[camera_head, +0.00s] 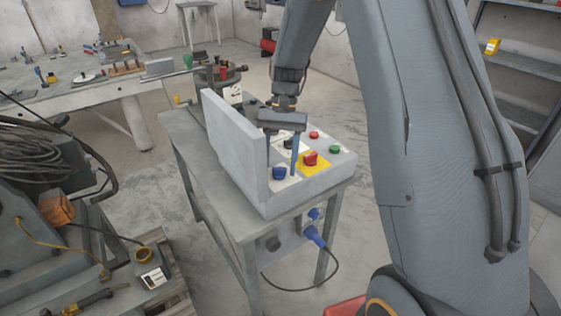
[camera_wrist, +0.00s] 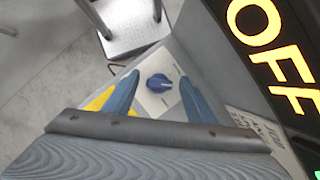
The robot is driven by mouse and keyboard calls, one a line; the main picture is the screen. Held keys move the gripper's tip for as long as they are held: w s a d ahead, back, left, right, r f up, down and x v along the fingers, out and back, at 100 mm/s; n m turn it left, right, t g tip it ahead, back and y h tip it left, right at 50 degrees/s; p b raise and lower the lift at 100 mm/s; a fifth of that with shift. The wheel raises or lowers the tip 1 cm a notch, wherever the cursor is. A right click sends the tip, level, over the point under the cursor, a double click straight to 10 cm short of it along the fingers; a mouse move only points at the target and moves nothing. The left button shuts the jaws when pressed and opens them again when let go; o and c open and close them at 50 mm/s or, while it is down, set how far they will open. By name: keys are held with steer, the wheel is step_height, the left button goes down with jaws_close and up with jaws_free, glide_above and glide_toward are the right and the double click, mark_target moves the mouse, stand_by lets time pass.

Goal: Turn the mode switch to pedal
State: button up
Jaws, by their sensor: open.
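A blue rotary knob (camera_head: 279,173) sits on a pale plate at the near left of the grey control box (camera_head: 312,188). In the wrist view the blue knob (camera_wrist: 159,84) carries a pale pointer mark, and the plate's labels are too small to read. My gripper (camera_head: 281,167) is over the box, pointing down, with its fingers apart. In the wrist view my gripper (camera_wrist: 159,77) has one blue finger to each side of the knob, with nothing held. I cannot tell whether the fingers are level with the knob or above it.
A red button on a yellow plate (camera_head: 310,159) is close right of my gripper. A green button (camera_head: 334,149) and a red button (camera_head: 314,135) are farther right. The box's upright lid (camera_head: 232,140) stands close left. A black panel reading OFF (camera_wrist: 275,40) fills the wrist view's right.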

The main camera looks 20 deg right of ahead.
steer(key=c, duration=1)
steer(key=shift+c, duration=0.2)
steer(key=shift+m, duration=0.3)
steer(key=m+t+y+p, duration=0.1)
steer(key=m+p, duration=0.1)
steer(key=m, duration=0.1)
steer(key=shift+d+r, duration=0.1)
steer(key=shift+m+t+y+p, duration=0.3)
steer(key=shift+m+t+p, duration=0.2)
steer(key=shift+m, duration=0.8)
steer(key=shift+m+t+y+p, duration=0.3)
steer(key=shift+m+t+p, duration=0.15)
steer(key=shift+m, duration=0.85)
steer(key=o, duration=1)
